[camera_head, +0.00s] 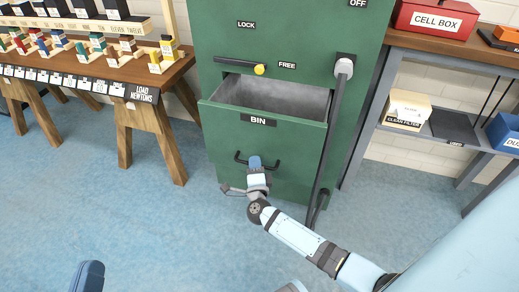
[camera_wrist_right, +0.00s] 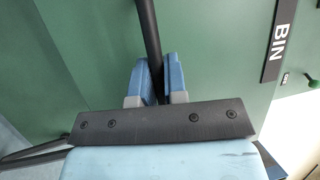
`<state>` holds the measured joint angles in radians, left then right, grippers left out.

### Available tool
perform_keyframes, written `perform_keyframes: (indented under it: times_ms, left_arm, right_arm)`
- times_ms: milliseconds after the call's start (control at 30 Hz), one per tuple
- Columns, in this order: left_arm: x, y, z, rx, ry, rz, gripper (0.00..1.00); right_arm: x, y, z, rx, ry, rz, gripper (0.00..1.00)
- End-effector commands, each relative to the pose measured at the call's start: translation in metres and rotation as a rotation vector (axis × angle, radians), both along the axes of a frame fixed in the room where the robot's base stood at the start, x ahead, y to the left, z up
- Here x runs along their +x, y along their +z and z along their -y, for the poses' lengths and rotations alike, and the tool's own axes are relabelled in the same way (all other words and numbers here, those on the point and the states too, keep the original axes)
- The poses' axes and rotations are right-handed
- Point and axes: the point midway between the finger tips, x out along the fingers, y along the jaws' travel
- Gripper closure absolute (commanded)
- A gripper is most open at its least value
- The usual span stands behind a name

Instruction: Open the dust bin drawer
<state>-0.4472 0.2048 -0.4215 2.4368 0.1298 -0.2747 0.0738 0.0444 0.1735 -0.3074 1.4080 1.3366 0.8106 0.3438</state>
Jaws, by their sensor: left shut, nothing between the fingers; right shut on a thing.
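The green dust bin drawer (camera_head: 292,126), labelled BIN, stands pulled out from the green cabinet (camera_head: 290,25). Its grey inside shows and looks empty. A black bar handle (camera_head: 241,158) is on its front below the label. My right gripper (camera_head: 256,164) is shut on this handle. In the right wrist view its two blue fingers (camera_wrist_right: 157,80) sit on either side of the black handle bar (camera_wrist_right: 149,30), with the BIN label (camera_wrist_right: 276,42) at the right. A yellow-knobbed lever (camera_head: 240,66) above the drawer points to FREE. My left gripper (camera_head: 88,276) is shut and empty at the lower left, partly cut off.
A black hose (camera_head: 333,120) runs down the cabinet's right side, close to the drawer. A wooden workbench (camera_head: 150,90) with small coloured parts stands at the left. A shelf (camera_head: 435,140) with boxes stands at the right. The blue floor before the cabinet is clear.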

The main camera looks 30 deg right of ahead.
Motion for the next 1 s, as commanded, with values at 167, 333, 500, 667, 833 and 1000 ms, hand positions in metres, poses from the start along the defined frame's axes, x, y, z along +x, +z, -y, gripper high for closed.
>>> perform_keyframes:
  times_ms: [167, 333, 500, 667, 833, 1000]
  left_arm:
    - [-0.001, 0.01, -0.001, -0.012, 0.007, 0.024, 1.0]
    - [-0.001, 0.012, -0.001, -0.016, 0.009, 0.033, 1.0]
    - [-0.001, 0.011, -0.001, -0.016, 0.009, 0.034, 1.0]
    - [-0.001, 0.011, -0.001, -0.017, 0.009, 0.034, 1.0]
    - [-0.001, 0.011, -0.001, -0.017, 0.009, 0.034, 1.0]
    - [-0.001, 0.012, -0.001, -0.016, 0.009, 0.033, 1.0]
  right_arm:
    - [-0.011, 0.0, -0.012, 0.001, -0.001, -0.002, 1.0]
    - [-0.015, -0.001, -0.016, 0.0, -0.001, -0.001, 1.0]
    - [-0.015, -0.001, -0.017, -0.001, -0.001, 0.0, 1.0]
    - [-0.015, -0.001, -0.016, 0.0, -0.001, -0.001, 0.83]
    - [-0.014, -0.001, -0.016, -0.001, -0.001, 0.0, 0.62]
    - [-0.014, 0.0, -0.016, 0.0, -0.001, 0.0, 0.62]
